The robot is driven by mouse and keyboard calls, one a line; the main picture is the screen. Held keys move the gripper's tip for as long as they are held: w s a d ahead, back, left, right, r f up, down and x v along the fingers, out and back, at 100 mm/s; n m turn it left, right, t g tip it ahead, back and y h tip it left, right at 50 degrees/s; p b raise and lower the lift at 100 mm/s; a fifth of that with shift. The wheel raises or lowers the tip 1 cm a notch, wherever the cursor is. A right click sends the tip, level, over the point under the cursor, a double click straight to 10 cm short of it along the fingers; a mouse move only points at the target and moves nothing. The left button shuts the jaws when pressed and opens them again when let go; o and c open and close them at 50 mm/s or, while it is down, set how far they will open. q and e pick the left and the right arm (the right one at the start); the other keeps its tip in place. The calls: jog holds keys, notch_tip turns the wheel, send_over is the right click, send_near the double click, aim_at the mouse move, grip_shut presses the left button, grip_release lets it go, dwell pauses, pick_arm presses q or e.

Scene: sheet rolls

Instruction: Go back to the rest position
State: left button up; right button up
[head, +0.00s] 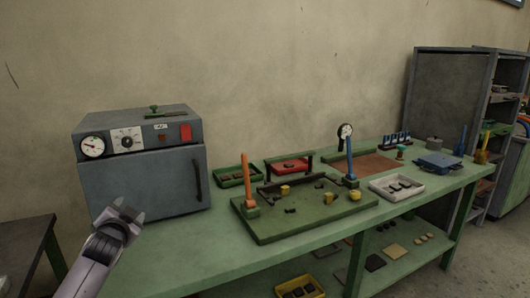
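My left gripper (126,217) is in the lower left of the head view. Its arm comes in from the bottom left edge. It is in front of the grey oven-like box (140,180), near the green bench's left end, and I see nothing held in it. Its fingers are small and dark here, and I cannot tell whether they are open or shut. My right gripper is not in the view.
A yellow tray (300,288) is on the lower shelf. A dark table (22,240) stands left.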

pick_arm(q)
jog(key=d+n+t+h, duration=0.2)
jog(key=d+n+h, duration=0.1)
jog(key=d+h, duration=0.15)
jog(key=s+d+f+g, duration=0.1)
jog(key=s+d+f, duration=0.1)
jog(key=f, duration=0.3)
jog(key=s+d+f+h, duration=0.1)
jog(key=s+d+f, duration=0.2)
jog(key=s+f, duration=0.2)
jog(key=s+d+f+m+g, duration=0.1)
jog(key=s+d+f, duration=0.2)
jog(key=s+f, duration=0.1)
jog(key=shift+s+f+g, duration=0.15)
jog(key=shift+f+g, duration=0.15)
jog(key=shift+f, duration=0.4)
jog(key=s+d+f+g, duration=0.1)
jog(key=s+d+f, duration=0.2)
jog(key=s, duration=0.5)
jog(key=s+d+f+g+h, duration=0.1)
jog(key=s+f, duration=0.3)
jog(key=s, duration=0.5)
jog(key=s+d+f+n+g+h, duration=0.1)
jog(key=s+d+f, duration=0.3)
jog(key=s, duration=0.4)
jog(key=shift+s+d+f+g, duration=0.25)
jog(key=shift+s+d+g, duration=0.1)
jog(key=shift+g, duration=0.25)
jog(key=shift+c, duration=0.2)
